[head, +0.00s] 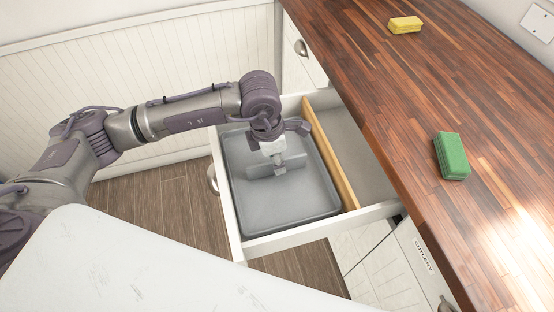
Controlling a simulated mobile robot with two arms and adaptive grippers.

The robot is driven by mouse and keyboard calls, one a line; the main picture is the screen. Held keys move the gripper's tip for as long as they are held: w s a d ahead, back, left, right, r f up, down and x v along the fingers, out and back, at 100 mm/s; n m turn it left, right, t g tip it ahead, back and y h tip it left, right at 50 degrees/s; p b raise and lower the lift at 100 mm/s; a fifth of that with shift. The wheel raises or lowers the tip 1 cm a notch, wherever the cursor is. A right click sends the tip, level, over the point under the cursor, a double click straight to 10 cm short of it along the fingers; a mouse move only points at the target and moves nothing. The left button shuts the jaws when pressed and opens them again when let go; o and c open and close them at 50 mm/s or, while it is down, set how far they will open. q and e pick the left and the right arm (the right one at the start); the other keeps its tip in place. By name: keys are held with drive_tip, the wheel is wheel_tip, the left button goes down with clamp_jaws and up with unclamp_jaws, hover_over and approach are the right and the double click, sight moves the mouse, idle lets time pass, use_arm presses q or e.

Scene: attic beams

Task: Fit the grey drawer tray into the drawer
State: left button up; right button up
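The grey drawer tray (284,206) is a shallow rectangular tray with an upright plate (259,172) across its middle. It lies within the outline of the left compartment of the open white drawer (318,226), left of a wooden divider (331,152). I cannot tell whether it rests on the drawer bottom or is held slightly above it. My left gripper (279,168) reaches down over the tray's middle, and its fingers close on the upright plate. The fingertips are partly hidden by the gripper body. My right gripper is not in view.
The drawer's right compartment (368,166) is empty. A wooden countertop (440,90) runs along the right, with a green sponge (452,156) near its edge and a yellow sponge (405,25) farther back. A white surface (150,265) fills the lower left. A cabinet front is labelled "CUTLERY" (424,255).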

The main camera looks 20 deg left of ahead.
sight(269, 162)
use_arm(q)
wheel_tip(269, 162, up, 11)
drive_tip(key=s+a, duration=0.1)
drive_tip(key=shift+a+b, duration=0.2)
drive_tip(key=shift+b, duration=0.25)
